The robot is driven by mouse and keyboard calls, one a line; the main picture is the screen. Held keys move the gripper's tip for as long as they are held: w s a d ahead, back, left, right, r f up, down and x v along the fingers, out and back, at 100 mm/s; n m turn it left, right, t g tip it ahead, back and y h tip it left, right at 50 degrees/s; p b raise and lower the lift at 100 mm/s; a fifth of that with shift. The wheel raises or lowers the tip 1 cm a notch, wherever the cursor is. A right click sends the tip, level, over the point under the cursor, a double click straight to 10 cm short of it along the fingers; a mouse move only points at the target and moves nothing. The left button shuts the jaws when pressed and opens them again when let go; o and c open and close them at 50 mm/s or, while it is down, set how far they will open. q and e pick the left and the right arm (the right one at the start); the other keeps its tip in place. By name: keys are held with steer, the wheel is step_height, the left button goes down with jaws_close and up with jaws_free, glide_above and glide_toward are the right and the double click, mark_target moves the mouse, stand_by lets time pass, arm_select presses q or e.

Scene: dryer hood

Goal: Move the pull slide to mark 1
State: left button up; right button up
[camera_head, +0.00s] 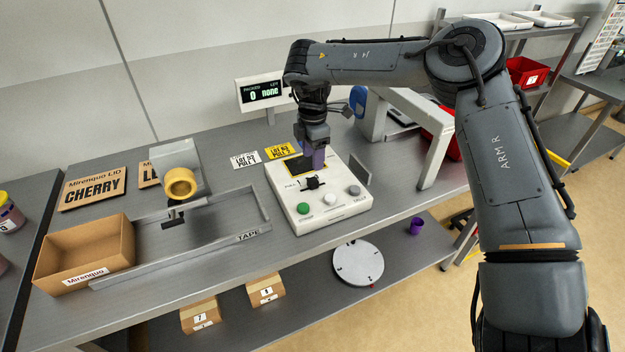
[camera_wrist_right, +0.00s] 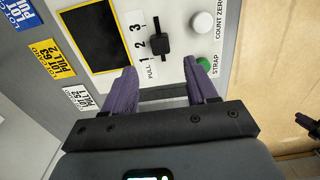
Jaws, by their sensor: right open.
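The pull slide is a black knob (camera_wrist_right: 160,42) on the white control panel (camera_head: 345,212). It also shows in the head view (camera_head: 313,183). In the right wrist view it stands beside the printed 2, between mark 1 (camera_wrist_right: 144,60) and mark 3 (camera_wrist_right: 136,27). My right gripper (camera_wrist_right: 160,67) is open and empty, with its purple fingers apart and the knob just beyond the tips, roughly centred between them. In the head view the right gripper (camera_head: 312,158) hangs over the back part of the panel.
A dark screen (camera_wrist_right: 95,38) lies beside the slide. Lot cards (camera_head: 279,151) lie behind the panel. A tape roll (camera_head: 180,184) and a cardboard box (camera_head: 85,250) stand left.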

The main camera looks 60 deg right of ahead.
mark_target(313, 180)
step_height(313, 180, down, 8)
steer(key=shift+f+b, duration=0.1)
steer(key=shift+b, duration=0.45)
jaws_close()
